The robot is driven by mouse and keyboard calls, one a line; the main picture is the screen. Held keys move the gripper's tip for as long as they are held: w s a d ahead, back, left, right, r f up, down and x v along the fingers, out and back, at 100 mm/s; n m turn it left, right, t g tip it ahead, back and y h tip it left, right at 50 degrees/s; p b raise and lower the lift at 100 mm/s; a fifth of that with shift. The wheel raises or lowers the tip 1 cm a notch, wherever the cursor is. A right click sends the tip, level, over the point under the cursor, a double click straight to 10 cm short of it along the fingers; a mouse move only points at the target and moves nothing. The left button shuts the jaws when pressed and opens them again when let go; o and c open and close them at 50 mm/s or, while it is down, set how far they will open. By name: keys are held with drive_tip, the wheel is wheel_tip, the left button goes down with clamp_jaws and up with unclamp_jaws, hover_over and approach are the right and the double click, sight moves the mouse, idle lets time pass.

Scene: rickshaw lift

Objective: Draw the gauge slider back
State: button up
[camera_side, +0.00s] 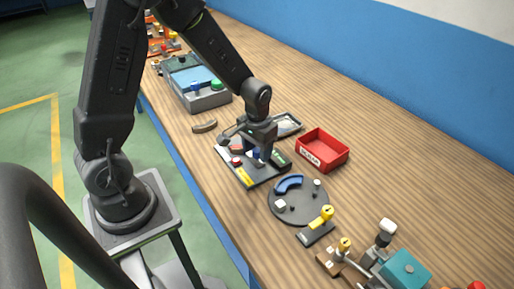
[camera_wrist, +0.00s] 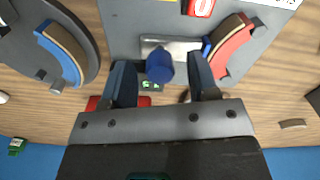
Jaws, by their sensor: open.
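The gauge slider appears as a round blue knob (camera_wrist: 159,67) on a pale metal plate (camera_wrist: 181,46) set in a grey board (camera_wrist: 125,18). The board (camera_side: 262,178) lies on the bench in the side view, and the blue knob (camera_side: 256,154) shows below my gripper. My gripper (camera_wrist: 160,62) is open, with one dark finger on each side of the knob in the wrist view. Gaps show between the knob and both fingers. In the side view my gripper (camera_side: 262,145) points down over the board and hides part of it.
A red tray (camera_side: 323,149) stands right of the board. A dark round disc (camera_side: 297,205) with a blue arc lies in front, beside a yellow-knobbed block (camera_side: 317,233). A red curved piece (camera_wrist: 233,46) sits on the board. A grey box (camera_side: 207,98) stands farther back.

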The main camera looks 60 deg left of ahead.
drive_tip(key=shift+c, duration=0.3)
clamp_jaws()
drive_tip(key=shift+d, duration=0.1)
drive_tip(key=shift+d, duration=2)
drive_tip(key=shift+o, duration=0.3)
unclamp_jaws()
wheel_tip(320, 180, up, 14)
